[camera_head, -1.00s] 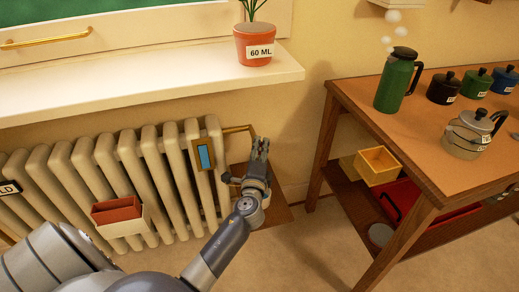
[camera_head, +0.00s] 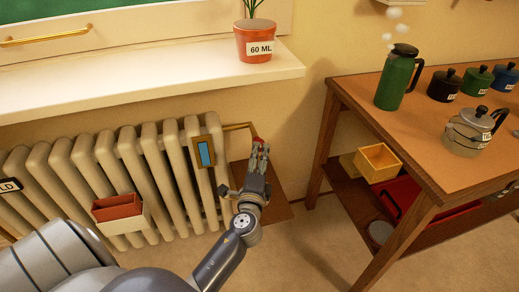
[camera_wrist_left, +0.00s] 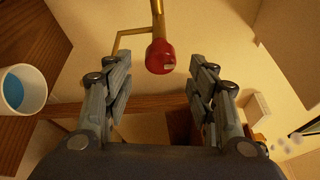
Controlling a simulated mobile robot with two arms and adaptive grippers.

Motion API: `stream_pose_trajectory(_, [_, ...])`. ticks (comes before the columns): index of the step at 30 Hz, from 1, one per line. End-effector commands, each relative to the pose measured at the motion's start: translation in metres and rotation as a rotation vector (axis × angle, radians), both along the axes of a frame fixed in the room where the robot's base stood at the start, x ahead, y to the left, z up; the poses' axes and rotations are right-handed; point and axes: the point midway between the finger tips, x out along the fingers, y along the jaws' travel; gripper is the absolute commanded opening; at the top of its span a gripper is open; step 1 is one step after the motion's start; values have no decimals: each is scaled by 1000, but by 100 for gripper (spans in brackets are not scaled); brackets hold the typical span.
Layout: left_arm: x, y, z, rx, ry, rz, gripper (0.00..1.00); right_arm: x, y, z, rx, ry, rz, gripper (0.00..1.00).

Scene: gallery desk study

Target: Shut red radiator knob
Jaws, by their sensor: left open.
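The red radiator knob (camera_wrist_left: 160,57) sits on the end of a brass pipe (camera_wrist_left: 157,18) in the left wrist view. It lies between and just beyond the fingertips of my left gripper (camera_wrist_left: 160,68), which is open with a gap on both sides of the knob. In the head view a small red part of the knob (camera_head: 257,140) shows just above the fingertips of my left gripper (camera_head: 258,150); the fingers hide the rest. My right gripper is not in view.
The cream radiator (camera_head: 165,170) stands left of my gripper, with a box (camera_head: 121,215) hung on it. A wooden table (camera_head: 410,150) with pots stands at right. The windowsill (camera_head: 150,85) with a potted plant (camera_head: 255,40) is above. A white cup (camera_wrist_left: 13,92) with blue contents shows in the wrist view.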

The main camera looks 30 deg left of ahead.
Motion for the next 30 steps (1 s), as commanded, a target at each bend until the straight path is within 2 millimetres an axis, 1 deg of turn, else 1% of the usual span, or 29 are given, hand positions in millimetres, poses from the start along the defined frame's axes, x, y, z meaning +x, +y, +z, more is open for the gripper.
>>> stream_pose_trajectory(1, [-11,-5,0,-2,1,0,52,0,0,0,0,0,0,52])
stream_pose_trajectory(6, [-38,-18,0,0,1,2,52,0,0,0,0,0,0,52])
stream_pose_trajectory(9, [-48,-25,1,0,0,1,52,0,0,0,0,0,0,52])
stream_pose_trajectory(12, [-55,-28,1,0,0,1,52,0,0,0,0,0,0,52])
stream_pose_trajectory(17, [-58,-29,2,1,-2,2,52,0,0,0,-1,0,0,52])
stream_pose_trajectory(30, [-58,-29,2,1,-1,2,52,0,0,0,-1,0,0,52])
